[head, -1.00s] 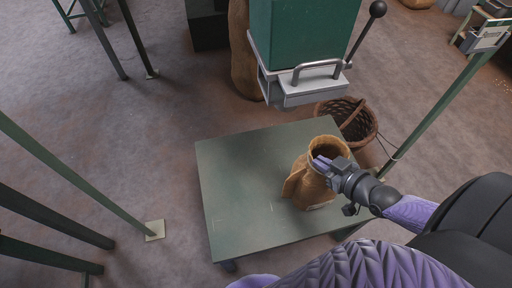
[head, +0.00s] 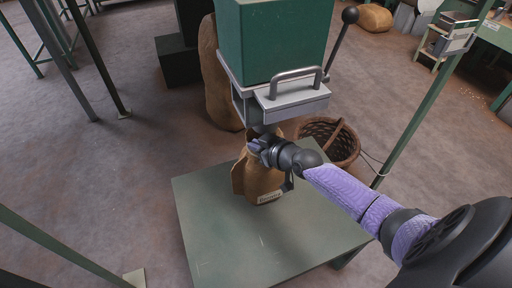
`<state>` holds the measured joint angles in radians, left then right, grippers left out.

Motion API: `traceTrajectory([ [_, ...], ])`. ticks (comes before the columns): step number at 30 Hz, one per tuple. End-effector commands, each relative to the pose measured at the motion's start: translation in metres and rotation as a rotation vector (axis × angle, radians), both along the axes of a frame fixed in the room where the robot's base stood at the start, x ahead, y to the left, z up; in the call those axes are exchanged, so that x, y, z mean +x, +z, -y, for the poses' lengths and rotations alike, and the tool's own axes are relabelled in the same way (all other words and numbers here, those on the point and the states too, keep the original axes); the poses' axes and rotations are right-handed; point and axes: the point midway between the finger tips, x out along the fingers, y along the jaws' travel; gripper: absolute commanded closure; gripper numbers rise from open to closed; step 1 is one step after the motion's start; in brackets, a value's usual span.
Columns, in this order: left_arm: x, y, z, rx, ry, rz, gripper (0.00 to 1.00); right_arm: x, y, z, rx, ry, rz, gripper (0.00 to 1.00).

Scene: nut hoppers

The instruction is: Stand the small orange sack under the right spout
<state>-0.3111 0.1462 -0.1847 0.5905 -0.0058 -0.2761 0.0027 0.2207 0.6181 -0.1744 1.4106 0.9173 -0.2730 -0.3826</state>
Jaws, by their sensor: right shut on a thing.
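The small orange-tan sack (head: 262,184) is upright at the back of the green platform (head: 280,240), just below the spout. A label shows low on its front. My right gripper (head: 257,147) is shut on the sack near its top rim. The gripper and the spout hide most of the sack's mouth. The right spout (head: 290,105) is a grey metal box with a bar handle under the green hopper (head: 275,40). I cannot tell whether the sack's base touches the platform. My left gripper is not in view.
A wicker basket (head: 330,143) stands on the floor behind the platform's right side. A large brown sack (head: 217,80) stands behind the hopper. A lever with a black knob (head: 349,15) rises right of the spout. Green posts stand at left and right. The platform's front is bare.

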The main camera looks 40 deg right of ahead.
Motion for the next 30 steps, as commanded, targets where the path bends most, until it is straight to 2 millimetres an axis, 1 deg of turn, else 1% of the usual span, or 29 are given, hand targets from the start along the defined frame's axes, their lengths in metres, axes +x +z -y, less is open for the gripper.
traceTrajectory([
  [3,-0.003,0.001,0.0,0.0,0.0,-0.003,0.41,0.0,0.001,0.0,0.0,-0.001,0.001,1.0],
  [6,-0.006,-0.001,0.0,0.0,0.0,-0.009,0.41,0.0,-0.003,0.0,0.0,-0.001,0.0,1.0],
  [7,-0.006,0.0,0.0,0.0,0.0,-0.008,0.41,0.0,-0.001,0.0,0.0,0.0,0.0,0.86],
  [8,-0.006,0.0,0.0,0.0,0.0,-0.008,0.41,0.0,-0.001,0.0,0.0,0.0,0.0,0.8],
  [9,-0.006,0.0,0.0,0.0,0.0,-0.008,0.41,0.0,-0.001,0.0,0.0,0.0,0.0,0.71],
  [11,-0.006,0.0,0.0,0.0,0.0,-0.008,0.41,0.0,-0.001,0.0,0.0,0.0,0.0,0.59],
  [12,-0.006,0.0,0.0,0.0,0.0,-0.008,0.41,0.0,-0.001,0.0,0.0,0.0,0.0,0.57],
  [19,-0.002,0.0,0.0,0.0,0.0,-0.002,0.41,0.0,0.0,0.0,0.0,-0.001,0.001,0.57],
  [21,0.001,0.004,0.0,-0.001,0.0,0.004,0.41,-0.001,0.004,0.0,0.0,-0.001,0.001,0.57],
  [23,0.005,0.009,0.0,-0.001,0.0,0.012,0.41,-0.009,0.008,0.002,-0.001,0.0,0.0,0.57],
  [26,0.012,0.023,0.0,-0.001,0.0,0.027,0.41,-0.028,0.02,0.004,-0.003,0.001,0.0,0.57],
  [30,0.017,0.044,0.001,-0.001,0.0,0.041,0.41,-0.061,0.037,0.008,-0.001,0.002,0.0,0.57],
])
